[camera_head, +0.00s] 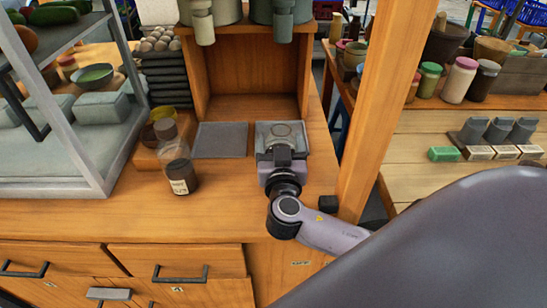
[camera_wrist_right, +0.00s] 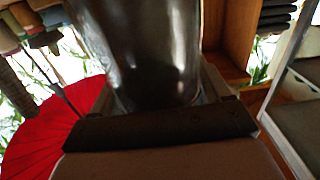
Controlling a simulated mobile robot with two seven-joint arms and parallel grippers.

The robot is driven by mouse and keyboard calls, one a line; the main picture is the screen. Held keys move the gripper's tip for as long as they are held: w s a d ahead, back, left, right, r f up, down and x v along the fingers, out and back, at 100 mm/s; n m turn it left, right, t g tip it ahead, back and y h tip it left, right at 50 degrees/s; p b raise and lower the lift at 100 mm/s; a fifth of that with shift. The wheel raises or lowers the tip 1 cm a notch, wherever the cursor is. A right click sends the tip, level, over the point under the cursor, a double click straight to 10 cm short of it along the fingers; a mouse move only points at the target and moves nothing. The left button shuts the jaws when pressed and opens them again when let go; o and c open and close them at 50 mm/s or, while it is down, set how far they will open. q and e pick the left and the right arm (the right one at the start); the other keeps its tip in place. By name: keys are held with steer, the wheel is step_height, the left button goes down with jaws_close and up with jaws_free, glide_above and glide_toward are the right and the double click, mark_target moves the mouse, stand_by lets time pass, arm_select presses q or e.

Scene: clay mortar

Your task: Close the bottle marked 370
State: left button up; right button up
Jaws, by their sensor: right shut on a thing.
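A bottle (camera_head: 178,168) with a clear upper part, dark lower part and pale label stands upright on the wooden counter, left of my right arm. The label's print is too small to read surely, and I cannot make out a cap on it. My right gripper (camera_head: 281,134) is over the counter at the right, apart from this bottle. It is shut on a dark, glossy, rounded object (camera_wrist_right: 152,55), which fills the space between the fingers in the right wrist view. Its full shape is hidden. My left gripper is not in view.
A grey square plate (camera_head: 221,140) lies between the bottle and my right gripper. A metal-framed shelf (camera_head: 85,150) stands at the left, and a wooden post (camera_head: 378,100) rises at the right. Yellow-brown bowls (camera_head: 162,113) sit behind the bottle. The counter's front is clear.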

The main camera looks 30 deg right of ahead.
steer(key=shift+r, duration=0.15)
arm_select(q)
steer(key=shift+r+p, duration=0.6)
arm_select(e)
step_height(320, 180, up, 20)
steer(key=o, duration=0.4)
steer(key=c, duration=0.7)
